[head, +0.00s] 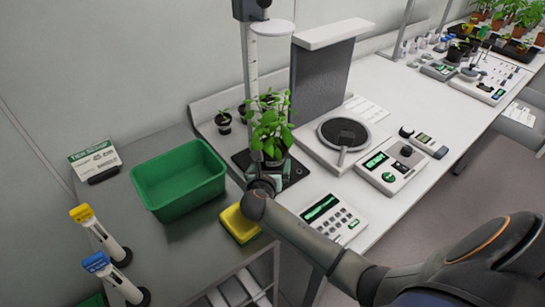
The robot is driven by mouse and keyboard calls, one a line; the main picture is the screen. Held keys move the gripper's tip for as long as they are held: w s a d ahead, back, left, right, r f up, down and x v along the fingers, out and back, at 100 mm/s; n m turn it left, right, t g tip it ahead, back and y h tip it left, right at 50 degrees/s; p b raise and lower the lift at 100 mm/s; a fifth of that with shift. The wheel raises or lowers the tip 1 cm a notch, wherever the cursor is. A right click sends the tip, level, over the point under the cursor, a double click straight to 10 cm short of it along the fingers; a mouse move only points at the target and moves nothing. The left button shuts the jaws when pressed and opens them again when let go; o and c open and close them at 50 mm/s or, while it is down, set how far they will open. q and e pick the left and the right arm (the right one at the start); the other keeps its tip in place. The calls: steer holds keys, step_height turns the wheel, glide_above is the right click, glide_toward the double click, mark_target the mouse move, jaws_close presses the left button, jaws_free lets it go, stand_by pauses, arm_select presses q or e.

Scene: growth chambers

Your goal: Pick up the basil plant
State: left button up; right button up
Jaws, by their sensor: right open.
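The basil plant (271,132) has bright green leaves and stands upright on a black plate on the white bench, beside a tall measuring post. Its pot is mostly hidden. My right arm reaches in from the lower right. My right gripper (268,172) is open at the base of the plant, in front of the pot. I cannot tell whether its fingers touch the pot. My left gripper is not in view.
A green bin (179,180) and a yellow sponge-like block (239,224) are on the grey table at left. A keypad device (334,219) stands right of the gripper. Small dark pots (223,122) are behind the plant. A grey upright panel (320,80) stands behind right.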

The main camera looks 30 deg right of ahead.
steer(key=shift+w+d+f, duration=0.25)
steer(key=shift+w+d, duration=0.2)
steer(key=shift+w, duration=0.05)
steer(key=shift+c, duration=0.2)
steer(key=c, duration=1.2)
steer(key=shift+c, duration=1.3)
steer(key=shift+r, duration=0.1)
steer(key=shift+r, duration=0.1)
